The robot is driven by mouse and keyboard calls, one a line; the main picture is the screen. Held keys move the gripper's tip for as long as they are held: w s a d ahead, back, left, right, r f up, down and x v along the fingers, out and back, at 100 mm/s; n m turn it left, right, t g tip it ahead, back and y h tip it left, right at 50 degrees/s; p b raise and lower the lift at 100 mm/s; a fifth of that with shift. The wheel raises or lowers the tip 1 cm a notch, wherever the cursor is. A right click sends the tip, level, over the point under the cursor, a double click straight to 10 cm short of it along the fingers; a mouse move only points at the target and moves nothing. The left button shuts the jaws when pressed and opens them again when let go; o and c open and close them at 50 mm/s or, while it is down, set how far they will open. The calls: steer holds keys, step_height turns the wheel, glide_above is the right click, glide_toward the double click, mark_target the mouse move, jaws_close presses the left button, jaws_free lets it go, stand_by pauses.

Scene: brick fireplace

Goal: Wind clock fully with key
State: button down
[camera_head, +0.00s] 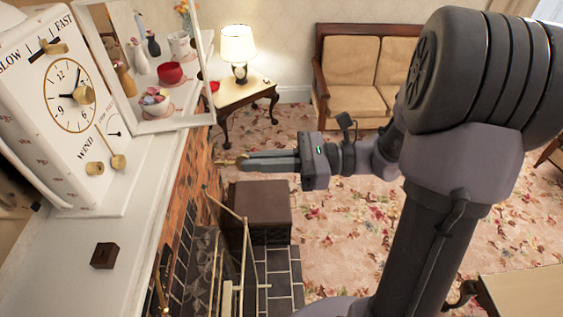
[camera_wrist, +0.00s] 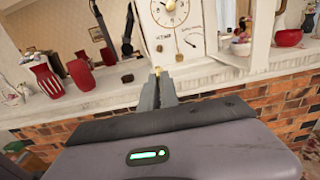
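The white clock (camera_head: 60,120) stands on the mantel at the left, with a dial, a SLOW/FAST scale and a brass knob (camera_head: 95,168) by the word WIND. Its lower front also shows in the wrist view (camera_wrist: 170,40). My gripper (camera_head: 243,162) is out over the room, to the right of the clock and apart from it. Its fingers (camera_wrist: 158,88) are closed on a small brass piece, seemingly the key (camera_head: 225,162); the key's tip shows at the fingertips in the wrist view (camera_wrist: 156,70). The key's full shape is hidden by the fingers.
A small dark block (camera_head: 105,256) with a hole lies on the white mantel (camera_head: 75,265). A framed mirror (camera_head: 140,60) stands beside the clock. A brass fire screen (camera_head: 243,250) and a brown stool (camera_head: 262,208) are below. Red mugs (camera_wrist: 80,75) stand left on the mantel.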

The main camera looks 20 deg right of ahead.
steer(key=p+x, duration=0.2)
steer(key=x, duration=1.6)
steer(key=shift+w+a, duration=0.1)
steer(key=shift+a, duration=0.15)
stand_by(1.7)
steer(key=shift+p+x, duration=0.3)
steer(key=shift+x, duration=0.85)
steer(key=shift+x, duration=1.55)
stand_by(0.8)
steer(key=shift+r, duration=0.15)
